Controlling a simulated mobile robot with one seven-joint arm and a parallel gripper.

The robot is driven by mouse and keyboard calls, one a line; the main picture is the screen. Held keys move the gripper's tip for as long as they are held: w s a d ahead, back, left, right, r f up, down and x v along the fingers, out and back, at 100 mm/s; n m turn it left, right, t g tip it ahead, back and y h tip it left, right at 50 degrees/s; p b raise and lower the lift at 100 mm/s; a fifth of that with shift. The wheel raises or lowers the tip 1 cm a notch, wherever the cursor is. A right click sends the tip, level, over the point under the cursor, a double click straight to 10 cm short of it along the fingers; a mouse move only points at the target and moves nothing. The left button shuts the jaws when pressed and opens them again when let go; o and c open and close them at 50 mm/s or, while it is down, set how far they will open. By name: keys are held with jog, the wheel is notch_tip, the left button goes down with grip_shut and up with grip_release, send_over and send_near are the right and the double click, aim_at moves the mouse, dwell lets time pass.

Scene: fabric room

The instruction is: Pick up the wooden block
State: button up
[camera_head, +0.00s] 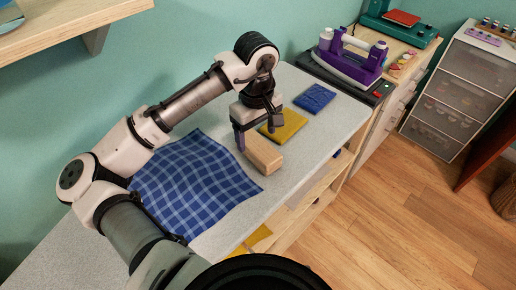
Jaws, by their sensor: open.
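The wooden block (263,155) is a light tan rectangular piece lying on the grey countertop, close to its front edge. It sits between the blue plaid cloth and the yellow folded cloth. My gripper (257,132) points down over the far end of the block. One finger is at the block's left side and the other is beyond it to the right. The jaws are open. I cannot tell whether either finger touches the block.
A blue plaid cloth (189,181) lies left of the block. A yellow folded cloth (284,125) and a blue folded cloth (315,98) lie behind it. The counter (322,135) is clear right of the block.

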aim_at(258, 145)
jog(key=shift+s+d+f+p, duration=0.15)
jog(key=shift+f+p, duration=0.5)
jog(key=shift+f, duration=2)
jog(key=c, duration=1.3)
jog(key=shift+o, duration=0.2)
jog(key=shift+r, duration=0.1)
